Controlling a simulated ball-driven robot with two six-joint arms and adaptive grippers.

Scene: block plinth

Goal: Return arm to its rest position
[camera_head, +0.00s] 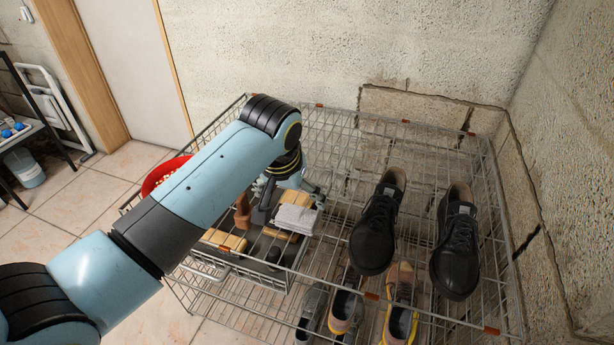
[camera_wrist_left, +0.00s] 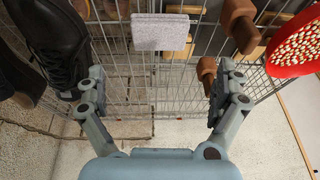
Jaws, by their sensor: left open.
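My left arm (camera_head: 215,175) reaches in from the left over a wire rack, bent at the elbow. My left gripper (camera_head: 292,190) hangs above the tray area of the rack, partly hidden behind its own wrist. In the wrist view the left gripper (camera_wrist_left: 160,88) has its two fingers spread wide with nothing between them. A light grey block (camera_head: 296,219) lies just below the gripper; it also shows in the wrist view (camera_wrist_left: 160,32), beyond the fingertips. My right gripper is not in view.
Brown wooden pieces (camera_head: 242,212) stand left of the grey block. A red bowl (camera_head: 152,181) is behind my forearm. Black shoes (camera_head: 373,238) sit on the rack (camera_head: 425,135) to the right, with more shoes (camera_head: 400,310) below. A rough wall (camera_head: 400,50) stands behind.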

